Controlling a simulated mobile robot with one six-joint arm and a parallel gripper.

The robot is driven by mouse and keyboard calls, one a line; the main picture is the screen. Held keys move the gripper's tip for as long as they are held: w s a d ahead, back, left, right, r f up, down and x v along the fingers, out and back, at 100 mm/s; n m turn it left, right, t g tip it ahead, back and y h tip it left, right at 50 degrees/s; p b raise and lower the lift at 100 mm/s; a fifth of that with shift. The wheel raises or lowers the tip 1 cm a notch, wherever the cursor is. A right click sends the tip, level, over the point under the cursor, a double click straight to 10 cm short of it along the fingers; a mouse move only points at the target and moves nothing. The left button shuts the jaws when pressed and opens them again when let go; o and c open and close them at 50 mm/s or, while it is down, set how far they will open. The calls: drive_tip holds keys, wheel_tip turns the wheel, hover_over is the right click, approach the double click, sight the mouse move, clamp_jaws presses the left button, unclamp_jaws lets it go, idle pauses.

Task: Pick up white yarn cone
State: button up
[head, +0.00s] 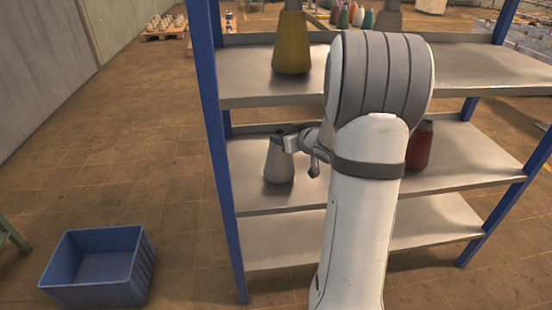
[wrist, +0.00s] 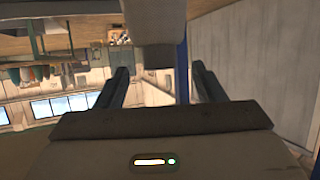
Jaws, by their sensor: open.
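The white yarn cone (head: 279,163), greyish in this light, stands upright on the middle shelf of the rack, at its left end. My gripper (head: 287,141) is at the cone's upper part, from the right side in the head view. In the wrist view, which is upside down, my gripper (wrist: 159,70) is open. The cone (wrist: 157,22) shows as a grey shape at top centre, its narrow end pointing toward the space between the fingertips. Gaps show on both sides of it. I cannot tell how far it reaches between the fingers.
A yellow cone (head: 291,42) stands on the shelf above. A red cone (head: 420,146) stands further right on the middle shelf, partly behind my arm. A blue rack post (head: 213,130) is just left of the white cone. An empty blue crate (head: 100,268) sits on the floor at lower left.

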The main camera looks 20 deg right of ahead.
sight(277, 134)
drive_tip(key=b+x, duration=0.1)
drive_tip(key=x, duration=0.6)
drive_tip(key=shift+s+f+b, duration=0.1)
drive_tip(key=shift+b, duration=0.2)
drive_tip(key=shift+s, duration=0.1)
clamp_jaws()
